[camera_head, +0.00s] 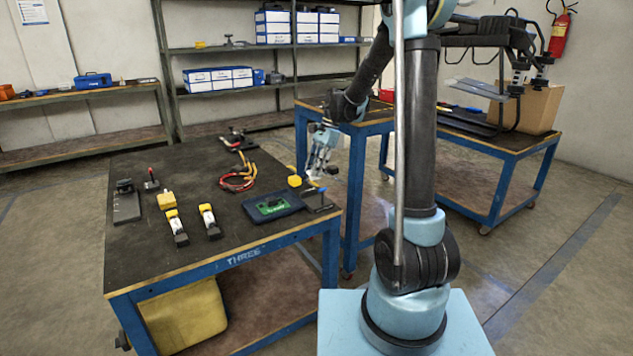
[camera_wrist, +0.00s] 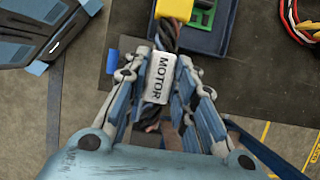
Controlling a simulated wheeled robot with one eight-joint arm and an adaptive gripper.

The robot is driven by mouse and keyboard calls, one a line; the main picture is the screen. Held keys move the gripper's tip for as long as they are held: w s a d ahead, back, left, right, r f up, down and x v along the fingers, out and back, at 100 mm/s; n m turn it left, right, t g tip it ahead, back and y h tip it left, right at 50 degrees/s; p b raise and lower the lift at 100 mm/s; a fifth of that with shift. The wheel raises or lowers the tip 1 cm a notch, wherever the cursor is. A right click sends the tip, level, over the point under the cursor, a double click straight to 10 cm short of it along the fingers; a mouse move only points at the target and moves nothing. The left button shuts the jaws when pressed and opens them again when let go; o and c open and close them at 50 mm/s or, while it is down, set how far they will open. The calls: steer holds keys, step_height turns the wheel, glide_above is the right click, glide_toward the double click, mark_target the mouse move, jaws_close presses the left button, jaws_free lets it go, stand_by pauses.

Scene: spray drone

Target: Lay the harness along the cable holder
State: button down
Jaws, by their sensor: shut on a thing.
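My gripper (camera_head: 318,168) is over the right edge of the black-topped table. In the wrist view my gripper (camera_wrist: 157,76) is shut on the harness, around its white sleeve marked MOTOR (camera_wrist: 160,78). Dark twisted wires run from the sleeve up to a yellow connector (camera_wrist: 174,9), which also shows in the head view (camera_head: 295,181). Dark wire shows below the sleeve, partly hidden by the fingers. A dark plate with a blue tab (camera_wrist: 112,62) lies beside the left finger; I cannot tell whether it is the cable holder.
A blue case with a green board (camera_head: 272,207) lies near the front right of the table (camera_head: 145,262). Red and yellow cables (camera_head: 238,180) lie behind it.

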mark_target(315, 178)
steer(key=shift+a+f, duration=0.15)
steer(key=shift+f, duration=2)
steer(key=shift+f, duration=0.6)
steer(key=c, duration=1.3)
jaws_free()
steer(key=shift+r, duration=0.1)
